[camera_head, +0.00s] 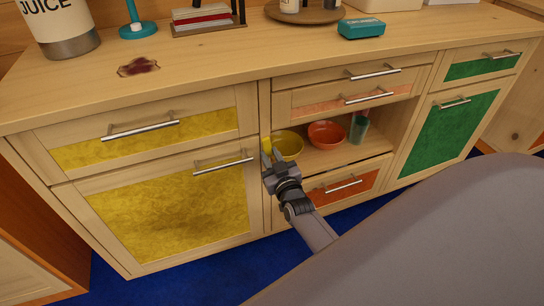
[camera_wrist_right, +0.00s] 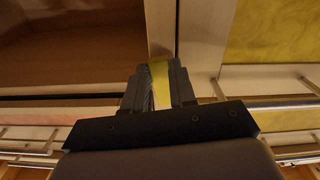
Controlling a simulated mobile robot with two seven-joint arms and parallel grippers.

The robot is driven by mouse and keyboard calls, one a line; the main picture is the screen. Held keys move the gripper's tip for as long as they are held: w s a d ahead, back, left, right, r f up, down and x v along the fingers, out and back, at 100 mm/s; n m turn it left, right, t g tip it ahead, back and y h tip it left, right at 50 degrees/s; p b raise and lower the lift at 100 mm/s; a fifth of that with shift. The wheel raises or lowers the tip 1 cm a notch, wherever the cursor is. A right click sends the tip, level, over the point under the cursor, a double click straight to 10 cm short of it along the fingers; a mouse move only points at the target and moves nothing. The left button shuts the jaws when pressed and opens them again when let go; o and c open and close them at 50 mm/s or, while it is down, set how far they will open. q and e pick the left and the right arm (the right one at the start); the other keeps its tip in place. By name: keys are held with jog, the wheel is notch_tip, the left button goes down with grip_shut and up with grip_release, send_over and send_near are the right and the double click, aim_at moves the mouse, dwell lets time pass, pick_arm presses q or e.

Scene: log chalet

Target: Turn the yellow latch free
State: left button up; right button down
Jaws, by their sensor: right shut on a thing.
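The yellow latch (camera_head: 267,145) is a small yellow piece on the upright post between the yellow cabinet door (camera_head: 170,215) and the open shelf. My right gripper (camera_head: 268,160) reaches up to it from the lower right and is shut on it. In the right wrist view the yellow latch (camera_wrist_right: 160,82) shows between the two dark fingers of my right gripper (camera_wrist_right: 160,85). The fingers hide part of the latch, so its exact angle is hard to tell. The yellow door looks closed. My left gripper is not in view.
The open shelf holds a yellow bowl (camera_head: 289,146), a red bowl (camera_head: 326,134) and a green cup (camera_head: 358,128). Bar handles (camera_head: 223,166) stick out from the doors and drawers.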

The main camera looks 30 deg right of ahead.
jog(key=shift+a+m, duration=0.15)
jog(key=shift+m, duration=0.65)
jog(key=c, duration=0.9)
grip_release()
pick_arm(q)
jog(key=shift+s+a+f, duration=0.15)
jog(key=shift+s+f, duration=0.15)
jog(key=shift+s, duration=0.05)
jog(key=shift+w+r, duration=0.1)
pick_arm(e)
jog(key=shift+s+a, duration=0.1)
jog(key=shift+s, duration=0.25)
pick_arm(q)
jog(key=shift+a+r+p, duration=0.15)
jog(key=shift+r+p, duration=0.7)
jog(key=shift+p, duration=0.2)
pick_arm(e)
jog(key=v, duration=0.6)
jog(key=shift+s+a, duration=0.15)
jog(key=shift+s, duration=0.05)
